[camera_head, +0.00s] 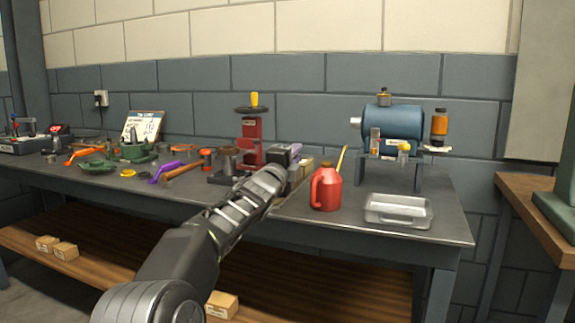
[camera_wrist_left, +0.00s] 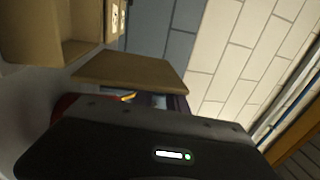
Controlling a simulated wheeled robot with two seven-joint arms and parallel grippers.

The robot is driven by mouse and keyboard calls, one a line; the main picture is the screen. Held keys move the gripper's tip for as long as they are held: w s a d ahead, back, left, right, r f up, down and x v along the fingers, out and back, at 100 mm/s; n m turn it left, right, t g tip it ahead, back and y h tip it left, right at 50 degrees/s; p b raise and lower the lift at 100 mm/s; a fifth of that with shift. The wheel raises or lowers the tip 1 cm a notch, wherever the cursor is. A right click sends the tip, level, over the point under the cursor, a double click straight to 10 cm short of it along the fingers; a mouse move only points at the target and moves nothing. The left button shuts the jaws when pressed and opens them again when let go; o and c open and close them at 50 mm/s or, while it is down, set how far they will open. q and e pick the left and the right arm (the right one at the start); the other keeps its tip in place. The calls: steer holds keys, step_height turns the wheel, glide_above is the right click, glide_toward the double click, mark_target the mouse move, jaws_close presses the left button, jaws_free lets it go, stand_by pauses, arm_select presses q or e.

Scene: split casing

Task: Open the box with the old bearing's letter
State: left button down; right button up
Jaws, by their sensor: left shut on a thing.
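My left gripper (camera_head: 292,157) is over the middle of the workbench, just right of the red press. In the left wrist view its dark body (camera_wrist_left: 140,150) fills the bottom, and its fingers are mostly hidden. It is shut on what looks like a flat tan cardboard lid (camera_wrist_left: 130,72), which shows just beyond the fingers. An open tan box (camera_wrist_left: 50,35) stands beside it at the upper left, with a label with dark marks (camera_wrist_left: 115,18) next to it. The marks are too small to read. In the head view small tan boxes (camera_head: 306,165) show partly behind the gripper. My right gripper is not in view.
A red oil can (camera_head: 326,188) and a grey metal tray (camera_head: 398,211) stand right of my gripper. A blue motor unit (camera_head: 392,124) is behind them. The red press (camera_head: 251,140) and several tools crowd the left. Small boxes (camera_head: 221,304) lie on the lower shelf.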

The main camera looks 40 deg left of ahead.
arm_select(q)
steer(key=shift+w+d+f+m+b, duration=0.15)
steer(key=shift+d+m+b, duration=0.15)
steer(key=shift+m, duration=0.15)
steer(key=shift+w+d+f+m+b, duration=0.15)
steer(key=shift+d+m, duration=0.1)
steer(key=shift+m, duration=0.2)
steer(key=shift+s, duration=0.1)
steer(key=c, duration=1.3)
jaws_free()
steer(key=b+v, duration=0.3)
steer(key=v, duration=0.4)
steer(key=shift+s+d, duration=0.1)
steer(key=shift+s, duration=0.3)
